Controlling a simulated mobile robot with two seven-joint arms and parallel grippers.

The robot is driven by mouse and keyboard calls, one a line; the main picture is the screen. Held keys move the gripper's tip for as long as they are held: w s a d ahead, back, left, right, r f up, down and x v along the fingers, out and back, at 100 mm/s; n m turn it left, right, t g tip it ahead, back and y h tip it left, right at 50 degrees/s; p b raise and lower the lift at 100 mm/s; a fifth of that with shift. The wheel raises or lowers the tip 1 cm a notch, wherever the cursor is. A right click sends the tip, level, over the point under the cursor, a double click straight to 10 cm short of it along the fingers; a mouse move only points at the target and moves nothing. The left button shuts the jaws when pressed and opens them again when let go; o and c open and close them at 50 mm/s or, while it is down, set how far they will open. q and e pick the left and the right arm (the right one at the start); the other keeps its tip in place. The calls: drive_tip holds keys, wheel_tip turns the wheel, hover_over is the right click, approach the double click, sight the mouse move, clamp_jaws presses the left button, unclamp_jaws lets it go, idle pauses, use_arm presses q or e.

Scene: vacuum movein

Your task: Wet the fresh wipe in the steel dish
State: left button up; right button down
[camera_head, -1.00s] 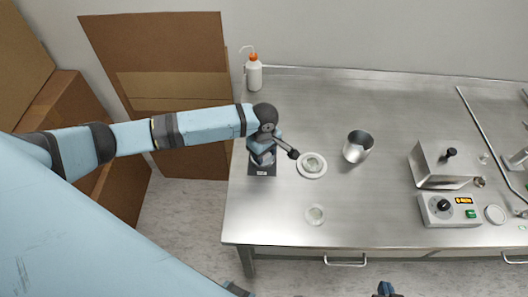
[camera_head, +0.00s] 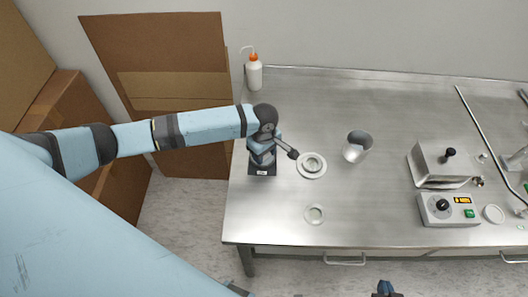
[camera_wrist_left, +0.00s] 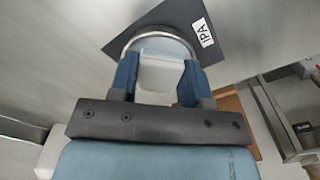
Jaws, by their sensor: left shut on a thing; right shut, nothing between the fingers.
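My left gripper (camera_head: 263,158) is at the left end of the steel bench. It also shows in the left wrist view (camera_wrist_left: 158,72), where its blue fingers are shut on a white folded wipe (camera_wrist_left: 160,76). The wipe is at the round steel dish (camera_wrist_left: 148,30), its far edge overlapping the dish opening. Whether it touches the liquid or dish bottom is hidden. The dish sits on a dark mat (camera_wrist_left: 180,14) labelled IPA; the mat also shows in the head view (camera_head: 262,171). My right gripper (camera_head: 385,289) is shut and empty at the bottom edge of the head view.
A white plate (camera_head: 301,171) holding a small round piece and a clear shallow dish (camera_head: 315,214) lie right of the mat. A steel beaker (camera_head: 358,147), a control box (camera_head: 447,209) and a steel chamber (camera_head: 432,167) stand farther right. A wash bottle (camera_head: 253,75) stands behind.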

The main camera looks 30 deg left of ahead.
use_arm(q)
drive_tip(key=shift+s+f, duration=0.1)
drive_tip(key=shift+f, duration=0.05)
use_arm(e)
drive_tip(key=shift+r, duration=0.35)
idle(0.5)
use_arm(q)
drive_tip(key=shift+p, duration=0.3)
